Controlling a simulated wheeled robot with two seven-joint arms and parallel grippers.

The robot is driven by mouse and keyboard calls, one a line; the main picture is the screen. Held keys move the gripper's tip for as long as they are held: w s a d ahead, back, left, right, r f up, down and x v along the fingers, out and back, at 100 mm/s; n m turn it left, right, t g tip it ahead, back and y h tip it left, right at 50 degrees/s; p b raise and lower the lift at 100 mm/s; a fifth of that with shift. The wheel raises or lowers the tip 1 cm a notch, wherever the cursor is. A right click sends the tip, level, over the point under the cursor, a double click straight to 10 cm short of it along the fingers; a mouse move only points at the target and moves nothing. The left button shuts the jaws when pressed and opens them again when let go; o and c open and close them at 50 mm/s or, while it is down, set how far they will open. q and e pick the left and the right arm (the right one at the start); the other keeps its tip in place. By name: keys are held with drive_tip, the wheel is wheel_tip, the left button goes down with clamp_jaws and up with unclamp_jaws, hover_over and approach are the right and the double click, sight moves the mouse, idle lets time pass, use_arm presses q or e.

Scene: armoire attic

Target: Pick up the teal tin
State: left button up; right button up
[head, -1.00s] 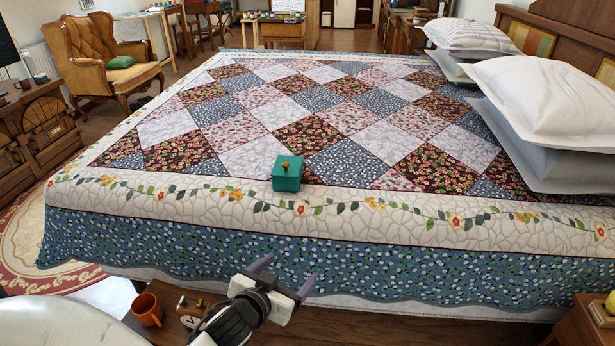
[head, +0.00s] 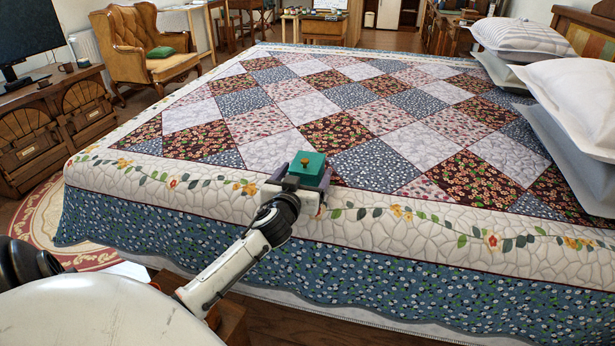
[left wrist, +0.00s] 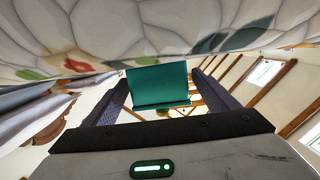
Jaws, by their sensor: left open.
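The teal tin (head: 308,164) is a small box with a brass knob on its lid, on the quilted bed (head: 350,150) near its front edge. The gripper hides the tin's lower part in the head view. My right gripper is not in view.
White pillows (head: 565,100) are stacked at the bed's right side. An armchair (head: 150,50) with a green cushion stands at the back left, near a carved wooden cabinet (head: 55,130). The quilt around the tin is clear.

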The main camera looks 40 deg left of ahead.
use_arm(q)
drive_tip(key=x, duration=0.2)
drive_tip(key=shift+w+a, duration=0.1)
drive_tip(key=shift+w, duration=0.15)
drive_tip(key=c, duration=1.6)
